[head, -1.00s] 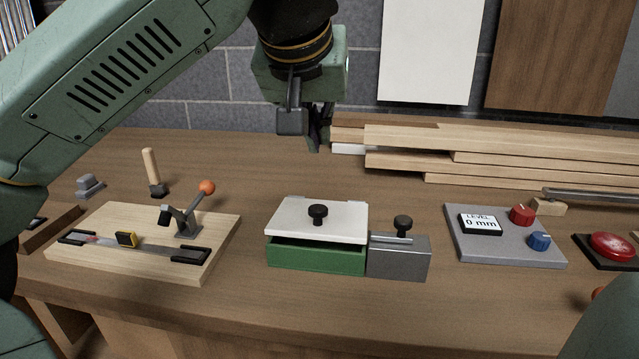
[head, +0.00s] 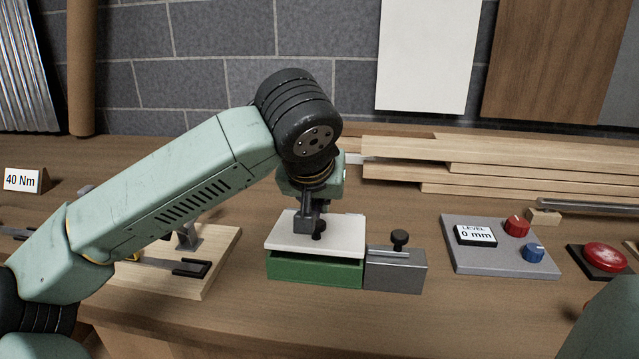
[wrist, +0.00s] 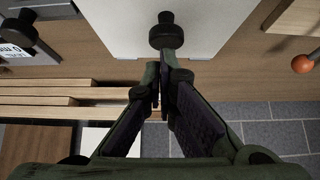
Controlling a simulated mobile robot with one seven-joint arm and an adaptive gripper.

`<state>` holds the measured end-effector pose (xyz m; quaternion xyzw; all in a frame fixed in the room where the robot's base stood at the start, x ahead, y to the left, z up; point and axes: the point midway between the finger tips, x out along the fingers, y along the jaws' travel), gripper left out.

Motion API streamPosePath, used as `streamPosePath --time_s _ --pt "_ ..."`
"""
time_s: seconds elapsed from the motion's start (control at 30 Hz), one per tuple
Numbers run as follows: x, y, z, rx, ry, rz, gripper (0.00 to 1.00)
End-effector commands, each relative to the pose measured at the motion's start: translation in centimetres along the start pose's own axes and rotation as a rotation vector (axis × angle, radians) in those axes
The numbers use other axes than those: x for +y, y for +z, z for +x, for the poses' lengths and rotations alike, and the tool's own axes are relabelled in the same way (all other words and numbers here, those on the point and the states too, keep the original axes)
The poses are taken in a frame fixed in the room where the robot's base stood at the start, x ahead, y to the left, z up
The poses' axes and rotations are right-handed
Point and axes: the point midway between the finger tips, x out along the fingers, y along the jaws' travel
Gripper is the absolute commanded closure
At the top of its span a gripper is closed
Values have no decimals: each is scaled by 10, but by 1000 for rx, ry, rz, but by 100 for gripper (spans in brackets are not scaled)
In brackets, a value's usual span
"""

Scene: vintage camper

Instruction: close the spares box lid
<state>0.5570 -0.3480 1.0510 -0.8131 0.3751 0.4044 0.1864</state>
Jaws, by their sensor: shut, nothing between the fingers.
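The spares box (head: 315,271) is a green box on the bench with a white lid (head: 345,234) that has a black knob (head: 320,228). The lid sits raised and a little tilted, with a dark gap between it and the green body. My gripper (head: 313,232) is down over the lid, close behind the knob. In the wrist view the shut, empty fingertips (wrist: 160,62) are just beside the knob (wrist: 166,34), over the lid's edge (wrist: 120,45). I cannot tell whether they touch it.
A grey metal block with a black knob (head: 397,272) adjoins the box on the right. A grey panel with dials (head: 490,262) and a red button (head: 604,256) lie further right. Stacked planks (head: 480,155) lie behind. A wooden board with a clamp (head: 215,265) is left, partly behind my arm.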

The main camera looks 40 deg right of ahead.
Motion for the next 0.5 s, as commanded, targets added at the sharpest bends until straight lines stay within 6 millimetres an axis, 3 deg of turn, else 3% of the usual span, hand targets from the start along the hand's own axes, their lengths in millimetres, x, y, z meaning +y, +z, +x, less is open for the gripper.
streamPosePath --time_s 0.5 --pt "-1 9 7 34 -4 -1 100"
